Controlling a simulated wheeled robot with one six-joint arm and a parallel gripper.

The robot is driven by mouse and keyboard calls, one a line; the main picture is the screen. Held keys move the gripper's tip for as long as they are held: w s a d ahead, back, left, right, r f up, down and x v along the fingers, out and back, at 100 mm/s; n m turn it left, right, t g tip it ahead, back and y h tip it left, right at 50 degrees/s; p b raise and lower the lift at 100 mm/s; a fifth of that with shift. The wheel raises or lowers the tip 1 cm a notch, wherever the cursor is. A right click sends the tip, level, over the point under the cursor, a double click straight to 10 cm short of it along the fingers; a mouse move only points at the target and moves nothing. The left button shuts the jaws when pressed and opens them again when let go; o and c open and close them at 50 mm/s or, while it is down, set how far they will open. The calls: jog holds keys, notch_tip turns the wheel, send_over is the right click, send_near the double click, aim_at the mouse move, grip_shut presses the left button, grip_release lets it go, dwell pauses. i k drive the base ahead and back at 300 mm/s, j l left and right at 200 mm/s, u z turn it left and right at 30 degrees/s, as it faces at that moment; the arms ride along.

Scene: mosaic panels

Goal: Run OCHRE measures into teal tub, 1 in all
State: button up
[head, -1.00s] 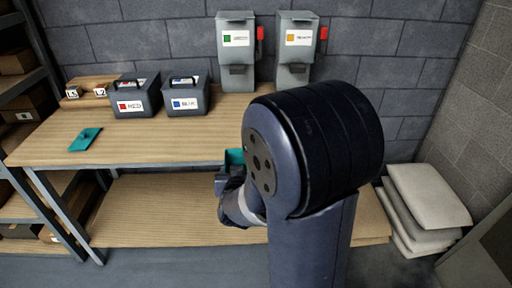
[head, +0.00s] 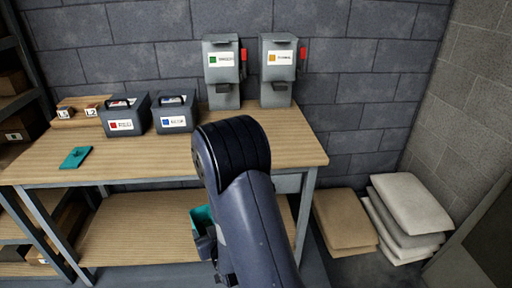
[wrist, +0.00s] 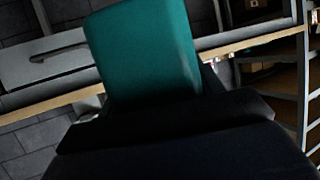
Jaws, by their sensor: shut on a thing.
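The teal tub (head: 201,217) shows beside my arm in the head view, in front of the bench. It fills the upper middle of the wrist view (wrist: 148,55). My gripper (head: 207,243) is shut on the tub, and the fingertips are mostly hidden. The dispenser with the orange-yellow square label (head: 276,72) stands at the back of the bench, with a red lever on its right. The dispenser with the green square label (head: 222,75) stands left of it, also with a red lever. The inside of the tub cannot be seen.
A red-labelled bin (head: 124,115) and a blue-labelled bin (head: 174,113) stand on the bench (head: 130,160). A teal lid-like plate (head: 75,158) lies at its left. Small numbered blocks (head: 92,110) sit behind. Sacks (head: 410,205) lie on the floor at right. The bench's right front is clear.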

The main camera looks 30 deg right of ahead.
aim_at(278, 114)
jog(key=k+j+u, duration=0.1)
jog(key=k, duration=1.05)
jog(key=k+u, duration=0.1)
jog(key=u, duration=1.35)
jog(key=l+u, duration=0.45)
jog(key=k+l+u, duration=0.2)
jog(key=l+u, duration=0.25)
jog(key=l, duration=0.15)
jog(key=k+l, duration=0.15)
jog(key=l, duration=0.35)
jog(key=k+l, duration=0.2)
jog(key=l, duration=0.25)
jog(key=k+l, duration=0.15)
jog(key=l, duration=0.35)
jog(key=k+l, duration=0.15)
jog(key=l, duration=0.35)
jog(key=k+l, duration=0.2)
jog(key=l, duration=0.3)
jog(key=k+l, duration=0.15)
jog(key=l, duration=0.3)
jog(key=k+l, duration=0.15)
jog(key=l, duration=0.35)
jog(key=k+l, duration=0.2)
jog(key=l, duration=0.3)
